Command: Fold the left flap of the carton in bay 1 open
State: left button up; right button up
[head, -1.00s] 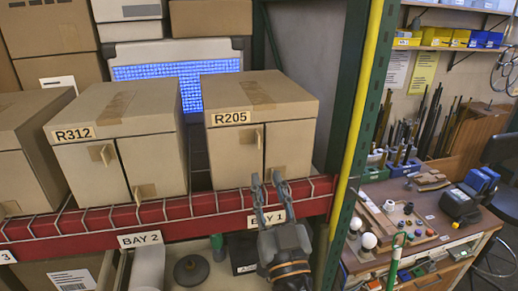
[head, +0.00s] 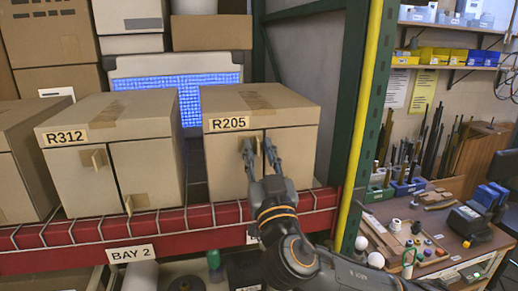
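The carton R205 (head: 262,112) stands on the shelf above the bay 1 label, which my arm now mostly covers. Its front has two flaps meeting at a vertical seam. The left flap (head: 226,165) looks closed and has a small tab near the seam, partly hidden by my fingers. My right gripper (head: 260,149) is in front of the carton, its fingers pointing up and spread apart around the tab area. Whether they touch the tab cannot be told. My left gripper is not in view.
The carton R312 (head: 115,122) stands to the left, with a narrow gap between. A red shelf beam with wire mesh (head: 90,231) runs below the cartons. A green and yellow rack post (head: 362,130) stands to the right, beside a cluttered workbench (head: 465,262).

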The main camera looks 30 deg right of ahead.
jog(key=shift+w, duration=0.15)
grip_shut()
dwell(0.4)
